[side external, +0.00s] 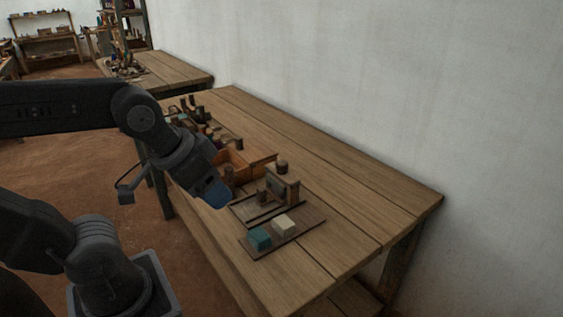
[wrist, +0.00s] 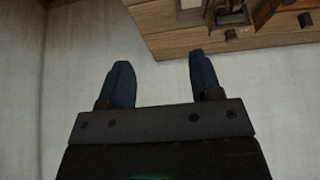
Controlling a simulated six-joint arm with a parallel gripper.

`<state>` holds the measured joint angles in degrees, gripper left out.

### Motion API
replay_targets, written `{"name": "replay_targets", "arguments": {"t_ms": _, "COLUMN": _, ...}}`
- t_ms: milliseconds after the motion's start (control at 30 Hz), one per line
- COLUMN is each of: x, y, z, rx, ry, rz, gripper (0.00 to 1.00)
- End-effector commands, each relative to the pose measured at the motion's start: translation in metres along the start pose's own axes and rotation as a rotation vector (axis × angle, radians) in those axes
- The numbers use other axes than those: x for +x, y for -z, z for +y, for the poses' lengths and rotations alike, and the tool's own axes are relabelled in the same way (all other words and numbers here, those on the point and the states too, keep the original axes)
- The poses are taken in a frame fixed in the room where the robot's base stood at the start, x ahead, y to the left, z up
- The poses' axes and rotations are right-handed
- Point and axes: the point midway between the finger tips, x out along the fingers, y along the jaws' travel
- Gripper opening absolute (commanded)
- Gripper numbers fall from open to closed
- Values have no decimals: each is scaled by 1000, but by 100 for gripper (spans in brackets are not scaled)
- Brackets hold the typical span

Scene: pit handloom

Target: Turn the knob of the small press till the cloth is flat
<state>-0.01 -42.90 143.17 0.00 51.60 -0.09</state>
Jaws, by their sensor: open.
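A small wooden frame with an upright post and a greyish panel (side external: 276,187), possibly the small press, stands on the table in the side external view. Its knob and any cloth are too small and dark to make out. My gripper (side external: 213,196) shows blue at its end, to the left of this frame and apart from it in the picture. In the wrist view, my gripper (wrist: 161,72) has its two dark blue fingers spread wide with nothing between them. Wooden parts at the top edge of the wrist view are cut off, and I cannot tell which is the press.
A teal block (side external: 259,239) and a cream block (side external: 283,225) sit on a dark board near the table's front. An orange-brown open box (side external: 235,170), a small dark round piece (side external: 281,167) and several small items lie farther back. The table's right side (side external: 350,195) is clear beside the white wall.

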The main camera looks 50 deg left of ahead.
Motion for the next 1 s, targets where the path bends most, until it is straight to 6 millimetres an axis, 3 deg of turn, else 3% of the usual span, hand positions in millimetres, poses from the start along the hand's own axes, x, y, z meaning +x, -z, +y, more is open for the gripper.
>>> {"name": "replay_targets", "arguments": {"t_ms": 167, "x": -3, "y": 26, "z": -6, "rx": -102, "ry": 15, "rz": -34, "gripper": 64}}
{"name": "replay_targets", "arguments": {"t_ms": 467, "x": 15, "y": 134, "z": -49, "rx": -572, "ry": 99, "rz": -173, "gripper": 64}}
{"name": "replay_targets", "arguments": {"t_ms": 700, "x": 63, "y": 206, "z": -104, "rx": -968, "ry": 198, "rz": -273, "gripper": 64}}
{"name": "replay_targets", "arguments": {"t_ms": 833, "x": 99, "y": 232, "z": -140, "rx": -1180, "ry": 261, "rz": -320, "gripper": 64}}
{"name": "replay_targets", "arguments": {"t_ms": 1000, "x": 141, "y": 248, "z": -180, "rx": -1401, "ry": 337, "rz": -364, "gripper": 64}}
